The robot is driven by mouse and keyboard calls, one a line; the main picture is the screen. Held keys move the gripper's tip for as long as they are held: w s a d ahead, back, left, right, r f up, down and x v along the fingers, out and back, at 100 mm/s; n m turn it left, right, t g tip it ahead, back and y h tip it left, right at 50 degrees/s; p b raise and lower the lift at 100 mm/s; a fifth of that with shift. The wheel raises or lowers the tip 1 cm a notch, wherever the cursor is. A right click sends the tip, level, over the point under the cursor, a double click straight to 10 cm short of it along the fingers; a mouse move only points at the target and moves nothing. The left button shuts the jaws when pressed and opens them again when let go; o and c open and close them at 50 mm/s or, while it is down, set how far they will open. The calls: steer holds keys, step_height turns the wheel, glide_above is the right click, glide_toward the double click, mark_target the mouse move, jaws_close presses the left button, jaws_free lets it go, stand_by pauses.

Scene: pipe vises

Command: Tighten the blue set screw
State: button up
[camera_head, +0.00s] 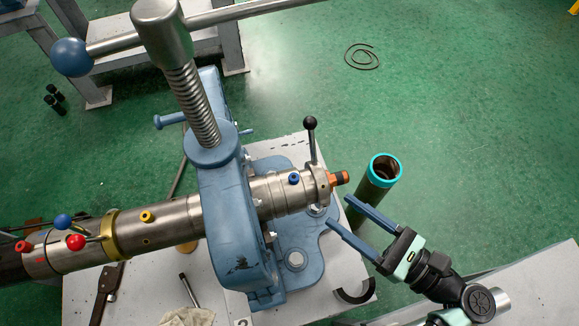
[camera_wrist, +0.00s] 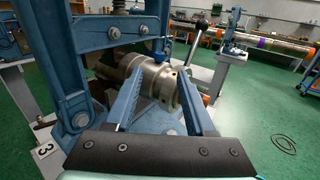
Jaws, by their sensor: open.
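The blue set screw (camera_head: 294,178) is a small blue knob on top of the steel pipe fitting (camera_head: 268,192), at the pipe's right end past the vise. In the wrist view a small blue piece (camera_wrist: 159,58), seemingly this screw, stands on the fitting (camera_wrist: 153,77) just beyond the fingertips. My gripper (camera_head: 340,211) is open and empty, with its two blue fingers pointing at the pipe's right end from the lower right. It also shows in the wrist view (camera_wrist: 160,74), its fingers apart on either side of the fitting. No contact with the screw shows.
The blue vise (camera_head: 235,210) clamps the pipe. A black-knobbed lever (camera_head: 311,145) stands upright beside the screw, and an orange tip (camera_head: 339,178) sticks out at the end. A turquoise-rimmed tube (camera_head: 383,170) stands close to my fingers. A yellow screw (camera_head: 147,216) sits further left.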

mark_target(298, 180)
steer(key=p+x, duration=0.1)
steer(key=x, duration=1.1)
steer(key=shift+a+p, duration=0.1)
steer(key=shift+p, duration=0.2)
jaws_close()
